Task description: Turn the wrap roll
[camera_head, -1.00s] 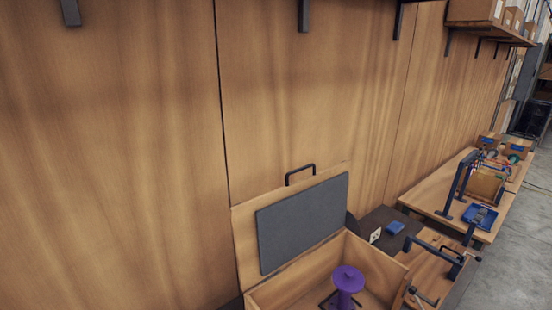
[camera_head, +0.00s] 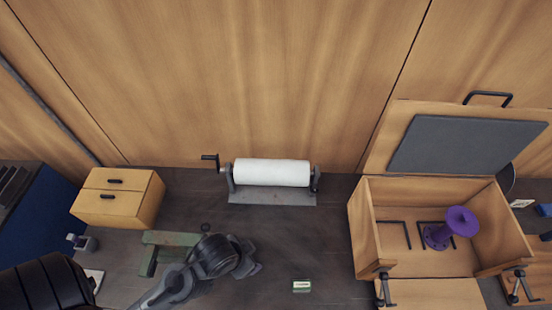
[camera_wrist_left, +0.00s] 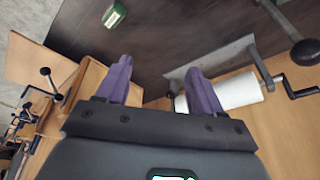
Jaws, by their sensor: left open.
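The wrap roll (camera_head: 272,172) is a white cylinder lying sideways on a grey stand (camera_head: 272,197) against the wooden wall. Its black crank handle (camera_head: 210,158) sticks out at the left end. My left arm comes in from the bottom left, and its dark wrist end (camera_head: 245,262) is in front of and below the roll, apart from it. In the left wrist view, my left gripper (camera_wrist_left: 160,68) has two purple fingers spread with nothing between them. There the roll (camera_wrist_left: 238,91) lies beyond the right finger, which partly covers it, and the crank (camera_wrist_left: 296,88) is farther right. My right gripper is not seen.
A small two-drawer wooden cabinet (camera_head: 118,196) stands left of the roll. A green metal piece (camera_head: 168,240) sits near my arm. A small green-and-white box (camera_head: 302,286) lies on the dark bench. An open wooden box (camera_head: 362,230) with a purple spool (camera_head: 437,236) is at right.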

